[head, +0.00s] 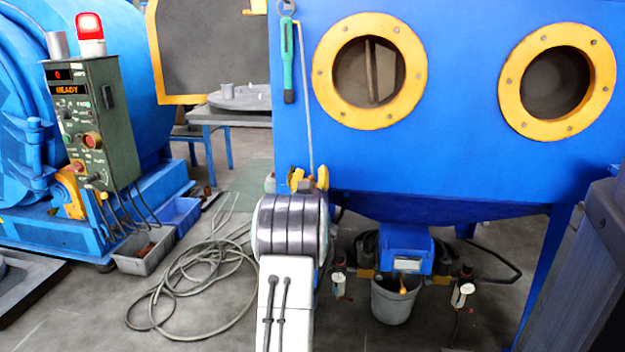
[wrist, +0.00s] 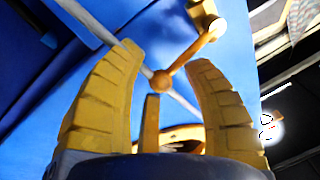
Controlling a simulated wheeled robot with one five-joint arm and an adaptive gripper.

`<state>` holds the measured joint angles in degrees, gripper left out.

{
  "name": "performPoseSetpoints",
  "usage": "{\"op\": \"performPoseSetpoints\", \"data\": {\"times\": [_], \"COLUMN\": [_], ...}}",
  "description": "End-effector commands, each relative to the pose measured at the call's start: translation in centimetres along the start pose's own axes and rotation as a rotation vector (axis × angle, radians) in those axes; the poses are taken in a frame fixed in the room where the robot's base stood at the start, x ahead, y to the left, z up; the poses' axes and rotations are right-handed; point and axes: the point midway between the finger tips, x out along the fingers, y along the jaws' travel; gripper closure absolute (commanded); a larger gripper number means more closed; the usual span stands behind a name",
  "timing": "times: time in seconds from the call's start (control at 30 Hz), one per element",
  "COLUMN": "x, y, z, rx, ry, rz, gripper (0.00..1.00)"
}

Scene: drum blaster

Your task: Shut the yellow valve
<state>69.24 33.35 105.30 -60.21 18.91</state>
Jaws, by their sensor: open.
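The yellow valve shows in the wrist view as an orange-yellow lever (wrist: 185,58) with a round knob at its lower end and a thicker body at the upper right. The knob lies in the gap between the fingers of my gripper (wrist: 165,58), close to a grey pipe. My gripper is open, with one yellow finger on each side; I see no clear contact with the lever. In the head view my gripper (head: 310,178) is beside the blue cabinet's left edge, below the pipe, and my arm hides most of that spot. I cannot separate the valve from the fingers there.
The blue cabinet (head: 450,165) with yellow-ringed portholes stands right behind my gripper. The thin pipe (head: 305,95) runs down its left side, near a green-handled tool (head: 288,65). A coiled hose (head: 190,285) lies on the floor at left. A grey bucket (head: 393,300) stands under the cabinet.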

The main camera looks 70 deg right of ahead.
Motion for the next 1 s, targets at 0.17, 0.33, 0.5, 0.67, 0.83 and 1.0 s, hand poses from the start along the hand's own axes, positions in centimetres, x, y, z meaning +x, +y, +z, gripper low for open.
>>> {"op": "performPoseSetpoints", "data": {"times": [0.17, 0.33, 0.5, 0.67, 0.83, 1.0], "x": [-0.2, -1.4, -3.7, -6.2, -8.6, -10.4], "y": [-0.1, -0.1, 0.0, 0.0, 0.0, 0.0], "z": [0.0, 0.0, 0.0, 0.0, 0.0, 0.0], "rx": [0.000, 0.000, 0.000, 0.000, 0.000, 0.000], "ry": [0.000, 0.000, -0.001, -0.002, -0.001, -0.001], "rz": [-0.001, -0.001, 0.000, 0.001, 0.001, 0.001], "gripper": [0.55, 0.55, 0.55, 0.55, 0.55, 0.55]}}
